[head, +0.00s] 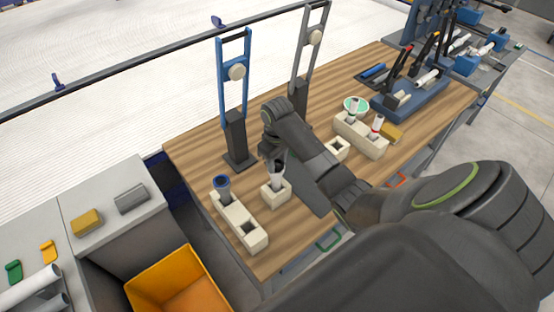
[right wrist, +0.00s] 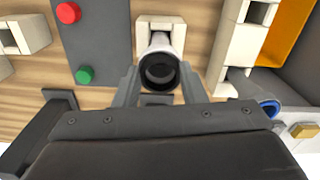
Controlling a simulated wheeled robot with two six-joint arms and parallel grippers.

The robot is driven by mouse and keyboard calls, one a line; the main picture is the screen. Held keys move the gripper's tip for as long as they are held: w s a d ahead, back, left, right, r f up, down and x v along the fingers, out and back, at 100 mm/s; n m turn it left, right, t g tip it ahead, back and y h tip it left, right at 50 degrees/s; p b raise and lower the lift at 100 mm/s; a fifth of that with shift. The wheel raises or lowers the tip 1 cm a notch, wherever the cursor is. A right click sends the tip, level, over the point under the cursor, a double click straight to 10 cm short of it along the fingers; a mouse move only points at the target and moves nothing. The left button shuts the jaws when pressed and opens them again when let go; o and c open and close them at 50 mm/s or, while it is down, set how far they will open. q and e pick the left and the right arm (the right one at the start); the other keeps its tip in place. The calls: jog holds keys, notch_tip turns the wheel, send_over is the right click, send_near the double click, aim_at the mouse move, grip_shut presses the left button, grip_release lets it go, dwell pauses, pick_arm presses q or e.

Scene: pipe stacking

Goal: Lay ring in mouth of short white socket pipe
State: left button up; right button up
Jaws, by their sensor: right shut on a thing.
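A short white socket pipe (head: 277,179) stands in a single cream block (head: 276,196) on the wooden table. In the right wrist view the pipe (right wrist: 162,40) has a dark round mouth end with a black ring (right wrist: 160,72) at it. My right gripper (head: 274,156) is over the pipe. Its fingers (right wrist: 160,88) sit on either side of the black ring and are shut on it. The ring is lined up with the mouth; I cannot tell how deep it sits. My left gripper is not in view.
A two-hole cream block (head: 240,222) holds a blue-mouthed pipe (head: 223,188) at the left. A blue upright stand (head: 234,95) and a grey one (head: 307,60) rise behind. Another block (head: 360,136) with pipes lies right of my arm. An orange bin (head: 178,282) is at lower left.

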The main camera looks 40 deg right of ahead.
jog(key=shift+s+f, duration=0.1)
jog(key=o, duration=1.5)
jog(key=shift+r, duration=3.55)
